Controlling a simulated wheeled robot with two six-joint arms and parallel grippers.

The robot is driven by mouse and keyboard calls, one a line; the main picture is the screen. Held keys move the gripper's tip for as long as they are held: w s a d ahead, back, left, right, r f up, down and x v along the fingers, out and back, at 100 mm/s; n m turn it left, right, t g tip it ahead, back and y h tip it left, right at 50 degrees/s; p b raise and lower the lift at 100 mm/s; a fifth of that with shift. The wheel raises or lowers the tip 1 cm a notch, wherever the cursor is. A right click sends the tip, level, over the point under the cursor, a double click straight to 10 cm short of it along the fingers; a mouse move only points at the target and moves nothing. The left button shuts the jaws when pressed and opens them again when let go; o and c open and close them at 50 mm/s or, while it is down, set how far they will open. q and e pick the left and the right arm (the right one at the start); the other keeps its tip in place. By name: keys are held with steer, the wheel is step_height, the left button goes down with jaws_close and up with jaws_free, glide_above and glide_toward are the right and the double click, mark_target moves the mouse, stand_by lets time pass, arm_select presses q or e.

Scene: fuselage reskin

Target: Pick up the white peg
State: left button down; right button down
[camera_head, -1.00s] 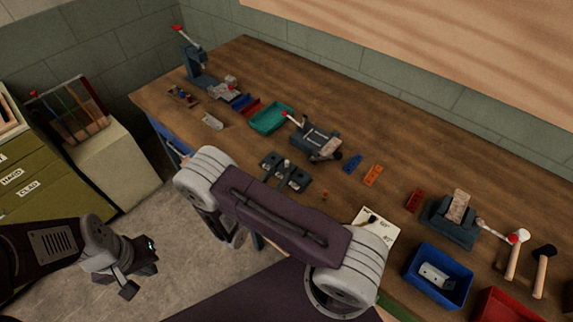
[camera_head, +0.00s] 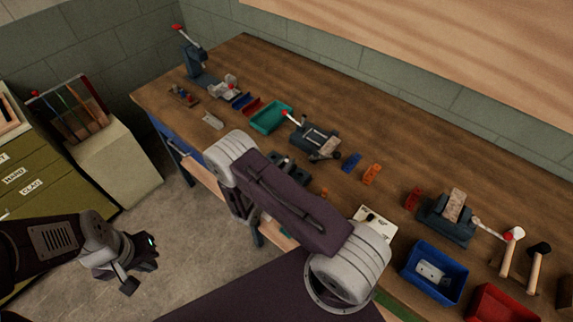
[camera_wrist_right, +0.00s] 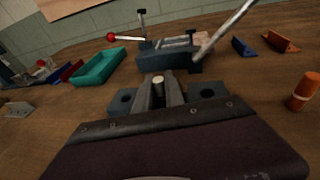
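The pale peg (camera_wrist_right: 157,79) shows its round top in the right wrist view, standing in a dark block (camera_wrist_right: 208,91) with round holes. My right gripper (camera_wrist_right: 158,92) has its two fingers on either side of the peg. I cannot tell whether the fingers touch it. In the head view the dark block (camera_head: 292,165) is partly hidden behind my right arm, which also hides the right gripper. My left gripper (camera_head: 138,275) hangs over the floor at the left, away from the bench, with its fingers apart and empty.
A dark vise-like fixture (camera_head: 316,141) with a red-knobbed lever stands just behind the block. A teal tray (camera_head: 271,118) is to its left. An orange cylinder (camera_wrist_right: 304,92) stands to the right. Blue (camera_head: 436,272) and red (camera_head: 502,303) bins lie at the bench's right.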

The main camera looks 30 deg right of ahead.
steer(key=shift+r, duration=0.1)
steer(key=shift+r, duration=0.35)
steer(key=r, duration=0.3)
steer(key=shift+s+d+r, duration=0.15)
steer(key=shift+s+r, duration=0.15)
steer(key=shift+s, duration=0.05)
steer(key=s+d+r+p, duration=0.3)
steer(key=s+r, duration=0.3)
steer(key=s, duration=0.4)
steer(key=shift+d+r+p, duration=0.25)
steer(key=shift+d+p, duration=0.05)
steer(key=shift+d, duration=0.2)
steer(key=shift+s, duration=0.15)
